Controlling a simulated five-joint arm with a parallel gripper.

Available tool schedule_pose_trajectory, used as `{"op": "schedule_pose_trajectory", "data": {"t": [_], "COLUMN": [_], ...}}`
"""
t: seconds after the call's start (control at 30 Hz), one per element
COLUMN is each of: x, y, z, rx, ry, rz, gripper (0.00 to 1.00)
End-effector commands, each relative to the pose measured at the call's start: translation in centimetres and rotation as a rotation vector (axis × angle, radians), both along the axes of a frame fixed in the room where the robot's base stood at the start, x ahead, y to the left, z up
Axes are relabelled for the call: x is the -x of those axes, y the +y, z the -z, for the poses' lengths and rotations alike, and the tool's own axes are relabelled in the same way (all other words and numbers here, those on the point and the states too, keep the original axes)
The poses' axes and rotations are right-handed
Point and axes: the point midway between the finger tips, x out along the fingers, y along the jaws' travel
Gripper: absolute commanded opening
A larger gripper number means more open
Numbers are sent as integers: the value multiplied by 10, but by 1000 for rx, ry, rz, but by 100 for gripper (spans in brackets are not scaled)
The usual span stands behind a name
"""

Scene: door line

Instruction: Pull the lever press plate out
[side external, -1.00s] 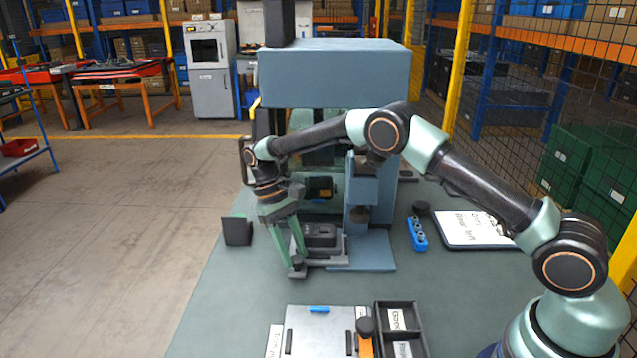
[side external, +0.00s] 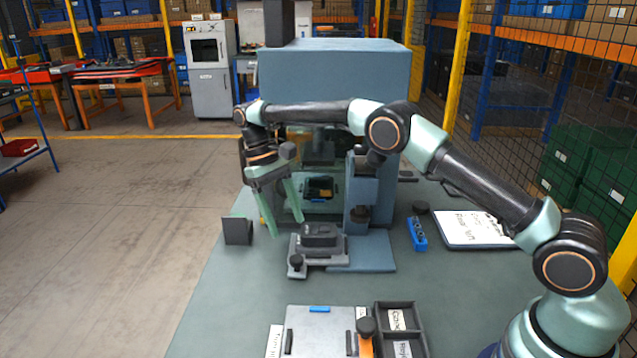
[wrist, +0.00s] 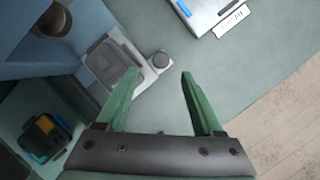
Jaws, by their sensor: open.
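The lever press plate (side external: 332,256) is a light grey slide with a dark knob (side external: 296,262) at its front left corner. A dark grey rectangular part (side external: 320,236) sits on it. The plate stands out in front of the blue lever press (side external: 361,190). In the wrist view the plate (wrist: 145,82) and its knob (wrist: 160,60) lie beyond my fingertips. My gripper (side external: 286,228) is open and empty, its green fingers pointing down, above and behind the knob and apart from it. The wrist view shows the wide empty gap of my gripper (wrist: 160,74).
A blue machine housing (side external: 335,75) with an opening stands behind. A small dark upright plate (side external: 237,231) is at left. A blue block (side external: 417,233) and a white sign (side external: 478,228) are at right. A grey fixture (side external: 320,332) and black bins (side external: 398,318) are in front.

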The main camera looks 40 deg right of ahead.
Motion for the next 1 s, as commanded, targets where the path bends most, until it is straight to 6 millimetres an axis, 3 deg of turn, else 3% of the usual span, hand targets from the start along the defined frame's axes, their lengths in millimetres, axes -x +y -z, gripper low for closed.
{"op": "schedule_pose_trajectory", "data": {"t": [0.1,0.3,0.77,1.0], "x": [-1,0,0,1], "y": [0,0,0,0], "z": [-21,-39,-42,-47], "rx": [0,0,-1,-17], "ry": [-3,-2,-9,-123], "rz": [0,0,0,2], "gripper": [69,69,69,69]}}
